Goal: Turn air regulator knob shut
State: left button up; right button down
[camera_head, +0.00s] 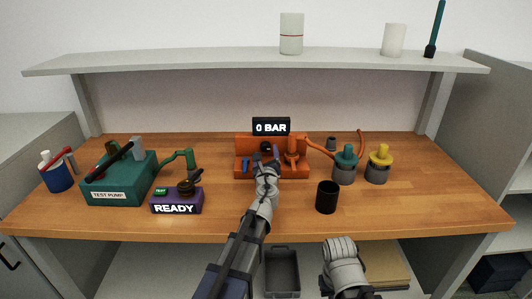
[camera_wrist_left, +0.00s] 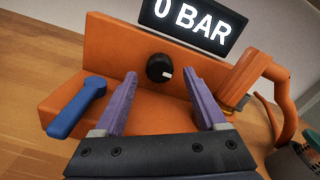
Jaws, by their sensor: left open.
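The orange air regulator unit (camera_head: 243,169) stands at the back middle of the wooden bench, with a display (camera_head: 271,126) reading "0 BAR" on top. In the left wrist view its black round knob (camera_wrist_left: 159,68) with a white mark sits on the orange face, and a blue lever (camera_wrist_left: 77,107) is at the left. My left gripper (camera_wrist_left: 160,88) is open, its two purple fingers either side of the knob in the picture, apparently short of it. In the head view the knob (camera_head: 266,147) shows just above my left gripper (camera_head: 265,161). My right gripper (camera_head: 340,247) is low at the bench front, its jaws unclear.
A green test pump (camera_head: 120,182) and a purple box reading "READY" (camera_head: 176,205) stand left. A black cup (camera_head: 327,197), a green-topped canister (camera_head: 344,168) and a yellow-topped canister (camera_head: 379,165) stand right. The shelf (camera_head: 200,63) spans above. The front right of the bench is clear.

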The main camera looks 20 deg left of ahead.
pick_arm(q)
jog(key=shift+w+a, duration=0.2)
jog(key=shift+w, duration=0.5)
jog(key=shift+c, duration=0.4)
grip_shut()
